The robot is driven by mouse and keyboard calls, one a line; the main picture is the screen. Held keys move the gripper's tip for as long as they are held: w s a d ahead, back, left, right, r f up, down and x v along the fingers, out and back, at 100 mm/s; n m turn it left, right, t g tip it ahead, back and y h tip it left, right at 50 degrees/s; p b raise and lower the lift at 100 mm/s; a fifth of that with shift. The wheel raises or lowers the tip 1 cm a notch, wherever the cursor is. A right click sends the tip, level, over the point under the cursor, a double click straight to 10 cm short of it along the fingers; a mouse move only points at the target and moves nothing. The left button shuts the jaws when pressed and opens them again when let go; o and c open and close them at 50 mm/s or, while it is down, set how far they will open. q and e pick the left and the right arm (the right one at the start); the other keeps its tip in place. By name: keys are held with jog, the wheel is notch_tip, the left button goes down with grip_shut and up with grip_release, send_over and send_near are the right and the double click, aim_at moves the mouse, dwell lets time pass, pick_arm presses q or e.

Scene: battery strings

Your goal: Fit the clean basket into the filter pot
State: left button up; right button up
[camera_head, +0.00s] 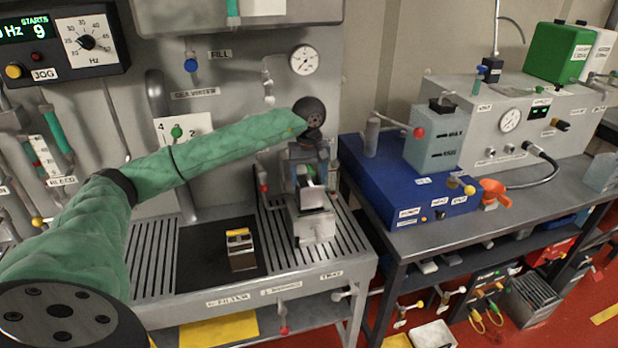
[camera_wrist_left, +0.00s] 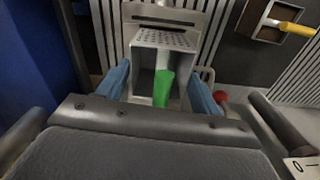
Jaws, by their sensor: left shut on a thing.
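My left gripper (camera_head: 312,172) points down over the grey filter pot (camera_head: 313,224) on the right part of the slatted bench. In the left wrist view its two blue fingertips (camera_wrist_left: 162,88) are shut on the green-handled basket, with the green handle (camera_wrist_left: 163,90) upright between them. Pale metal walls stand around the handle, with a perforated plate (camera_wrist_left: 165,39) beyond it. How deep the basket sits in the pot is hidden by the gripper. A metal box with a yellow handle (camera_head: 239,234) stands apart on the dark recess to the left. My right gripper is out of view.
The slatted bench (camera_head: 150,262) has a dark recess (camera_head: 200,262) left of the pot. Behind rises a grey panel with a gauge (camera_head: 304,60) and valves. A blue unit (camera_head: 410,190) stands on the table at right. A red knob (camera_wrist_left: 220,97) is close beside the fingers.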

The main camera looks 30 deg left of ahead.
pick_arm(q)
jog(key=shift+b, duration=0.4)
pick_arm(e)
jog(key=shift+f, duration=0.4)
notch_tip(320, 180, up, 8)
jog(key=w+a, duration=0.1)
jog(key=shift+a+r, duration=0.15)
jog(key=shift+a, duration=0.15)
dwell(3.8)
